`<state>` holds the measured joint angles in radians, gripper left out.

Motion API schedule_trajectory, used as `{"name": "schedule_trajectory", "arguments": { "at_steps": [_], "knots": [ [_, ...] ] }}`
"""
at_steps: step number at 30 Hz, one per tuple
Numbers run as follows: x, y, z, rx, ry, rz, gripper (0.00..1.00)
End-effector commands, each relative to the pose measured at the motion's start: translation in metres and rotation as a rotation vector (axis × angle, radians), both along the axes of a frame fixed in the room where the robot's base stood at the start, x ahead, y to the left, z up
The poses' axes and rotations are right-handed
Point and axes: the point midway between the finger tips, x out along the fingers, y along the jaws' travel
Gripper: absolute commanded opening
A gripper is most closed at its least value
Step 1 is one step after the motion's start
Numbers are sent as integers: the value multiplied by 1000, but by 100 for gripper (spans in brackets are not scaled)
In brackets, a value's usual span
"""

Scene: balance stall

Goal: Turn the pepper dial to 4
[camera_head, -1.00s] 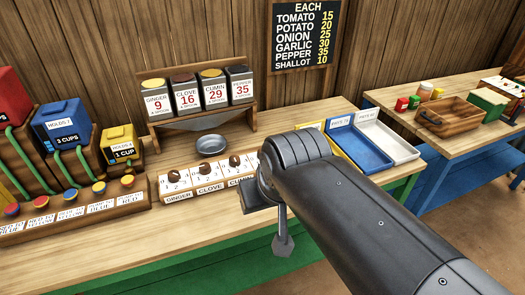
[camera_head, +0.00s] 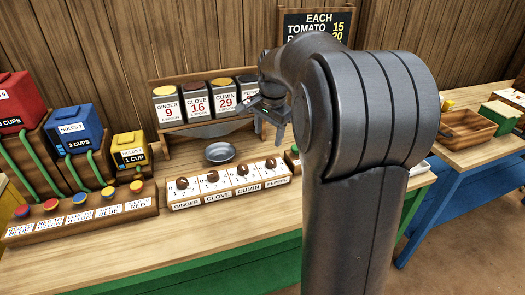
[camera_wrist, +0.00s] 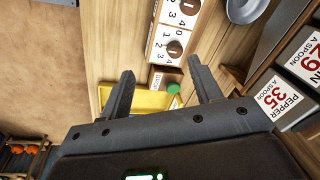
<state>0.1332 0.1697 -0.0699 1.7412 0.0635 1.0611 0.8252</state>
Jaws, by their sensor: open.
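The pepper dial (camera_head: 270,163) is a brown round knob on a white numbered face, at the right end of the row above the PEPPER label (camera_head: 277,183). In the wrist view the pepper dial (camera_wrist: 175,48) shows beyond my fingers with numbers around it. I cannot tell which number it points to. My gripper (camera_head: 268,135) is open and empty, hanging above and just behind the dial row, apart from the dial. In the wrist view my gripper's (camera_wrist: 160,68) two fingers are spread wide.
The ginger (camera_head: 183,183), clove (camera_head: 212,176) and cumin (camera_head: 242,169) dials stand to the left. A metal dish (camera_head: 220,152) lies behind them, below the spice canister shelf. A green-capped jar (camera_wrist: 173,87) and yellow tray (camera_wrist: 145,100) are close to my fingers.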

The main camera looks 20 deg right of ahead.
Motion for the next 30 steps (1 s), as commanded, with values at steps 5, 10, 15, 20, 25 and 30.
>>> {"name": "schedule_trajectory", "arguments": {
  "at_steps": [5, 10, 15, 20, 25, 30],
  "knots": [
    [45, -26, -37, 29, 59, -171, 58],
    [70, -41, -61, 43, 91, -279, 58],
    [78, -46, -72, 47, 102, -319, 58],
    [79, -46, -89, 48, 106, -321, 58],
    [81, -46, -122, 48, 106, -320, 58],
    [83, -45, -152, 48, 105, -320, 58]
  ]
}}
